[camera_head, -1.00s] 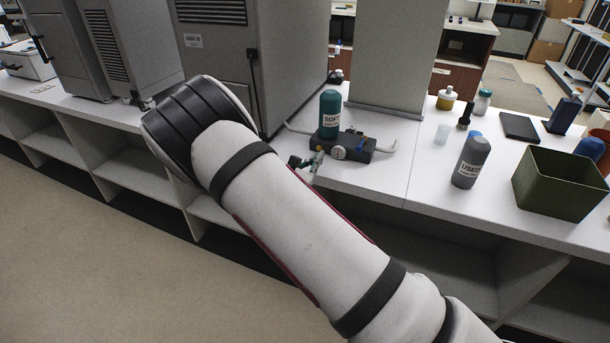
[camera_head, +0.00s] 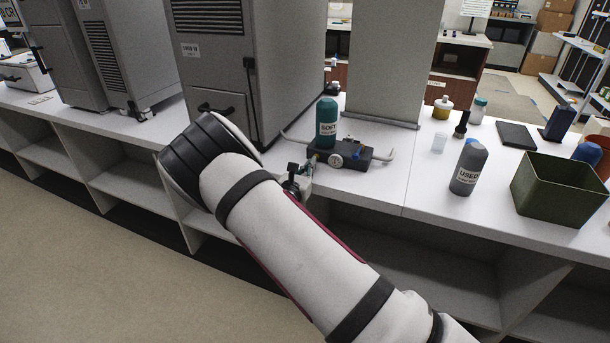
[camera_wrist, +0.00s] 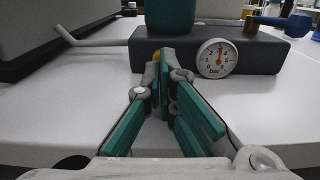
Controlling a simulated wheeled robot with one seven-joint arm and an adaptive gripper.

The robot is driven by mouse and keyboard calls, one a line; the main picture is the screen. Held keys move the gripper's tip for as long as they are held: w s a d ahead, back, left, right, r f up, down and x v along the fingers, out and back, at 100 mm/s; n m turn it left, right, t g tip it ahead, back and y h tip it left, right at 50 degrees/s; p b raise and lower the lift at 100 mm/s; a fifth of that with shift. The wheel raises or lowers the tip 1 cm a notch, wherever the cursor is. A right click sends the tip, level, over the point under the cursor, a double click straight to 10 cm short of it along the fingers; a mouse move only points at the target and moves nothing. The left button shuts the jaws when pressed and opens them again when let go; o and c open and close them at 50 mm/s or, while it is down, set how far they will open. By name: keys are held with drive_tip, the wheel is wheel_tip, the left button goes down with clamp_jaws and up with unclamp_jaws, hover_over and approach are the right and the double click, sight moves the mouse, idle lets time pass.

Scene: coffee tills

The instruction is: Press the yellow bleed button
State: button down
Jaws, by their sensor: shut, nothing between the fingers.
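A dark block (camera_head: 378,160) with a teal cylinder (camera_head: 327,122) labelled SOFT stands on the white counter. In the wrist view the block (camera_wrist: 262,56) carries a round bar gauge (camera_wrist: 217,59) on its front, and the teal cylinder (camera_wrist: 170,18) rises above it. A small yellow button (camera_wrist: 157,55) shows on the block's front, left of the gauge, partly hidden by my fingertips. My gripper (camera_wrist: 163,62) is shut and empty, its teal-padded fingers pointing at the button. I cannot tell whether the tips touch it. In the head view the gripper (camera_head: 301,178) is at the block's near left side.
A blue valve handle (camera_wrist: 284,24) sits at the block's right. Bent pale pipes (camera_wrist: 92,40) reach out from its sides. A tall grey cabinet (camera_head: 285,70) stands close on the left. A grey USED bottle (camera_head: 468,168) and an olive bin (camera_head: 555,195) stand to the right.

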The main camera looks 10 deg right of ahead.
drive_tip(key=shift+w+d, duration=0.3)
drive_tip(key=shift+w, duration=0.15)
drive_tip(key=shift+d, duration=0.1)
drive_tip(key=shift+w+d+b, duration=0.35)
drive_tip(key=shift+w+d, duration=0.05)
drive_tip(key=shift+w, duration=0.2)
drive_tip(key=shift+s+a, duration=0.1)
drive_tip(key=shift+s, duration=0.05)
idle(0.4)
drive_tip(key=shift+p+v, duration=1.4)
drive_tip(key=shift+v, duration=1.2)
drive_tip(key=shift+r, duration=0.1)
